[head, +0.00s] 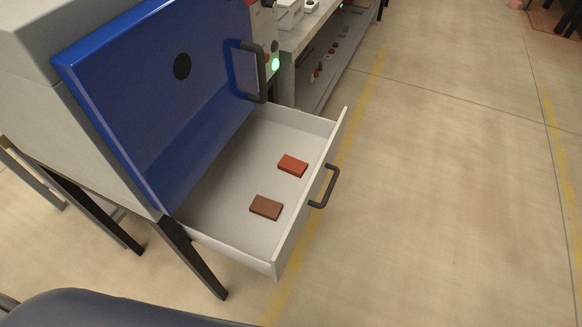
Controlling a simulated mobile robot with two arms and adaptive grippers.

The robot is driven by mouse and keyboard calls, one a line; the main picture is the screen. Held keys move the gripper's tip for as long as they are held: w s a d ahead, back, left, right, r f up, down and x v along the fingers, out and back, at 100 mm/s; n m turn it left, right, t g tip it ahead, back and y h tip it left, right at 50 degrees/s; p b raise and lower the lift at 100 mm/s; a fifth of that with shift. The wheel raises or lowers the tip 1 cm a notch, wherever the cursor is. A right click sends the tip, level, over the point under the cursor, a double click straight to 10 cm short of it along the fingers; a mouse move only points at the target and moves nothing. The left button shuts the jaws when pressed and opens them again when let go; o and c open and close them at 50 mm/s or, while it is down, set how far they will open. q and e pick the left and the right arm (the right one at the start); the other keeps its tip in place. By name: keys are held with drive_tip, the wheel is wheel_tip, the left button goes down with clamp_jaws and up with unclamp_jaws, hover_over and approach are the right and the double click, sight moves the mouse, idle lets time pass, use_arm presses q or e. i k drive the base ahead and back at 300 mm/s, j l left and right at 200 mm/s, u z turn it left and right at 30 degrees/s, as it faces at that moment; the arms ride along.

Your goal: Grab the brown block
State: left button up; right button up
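The brown block (266,207) lies flat in the open drawer (225,222), towards the drawer's front left part. A red-orange block (292,166) lies in the same drawer, a little farther back and to the right, apart from the brown one. The drawer is pulled out and has a dark handle (325,187) on its front panel. Neither of my grippers shows in the head view.
A blue panel (160,90) with a dark handle (252,72) stands tilted above the drawer. Shelves (325,60) with small items are behind. A green light (275,64) glows beside the blue panel. The floor at right is clear.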

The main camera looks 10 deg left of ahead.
sight(269, 209)
drive_tip(key=k+j, duration=0.1)
drive_tip(key=j, duration=0.8)
drive_tip(key=k+j, duration=0.15)
drive_tip(key=j, duration=0.3)
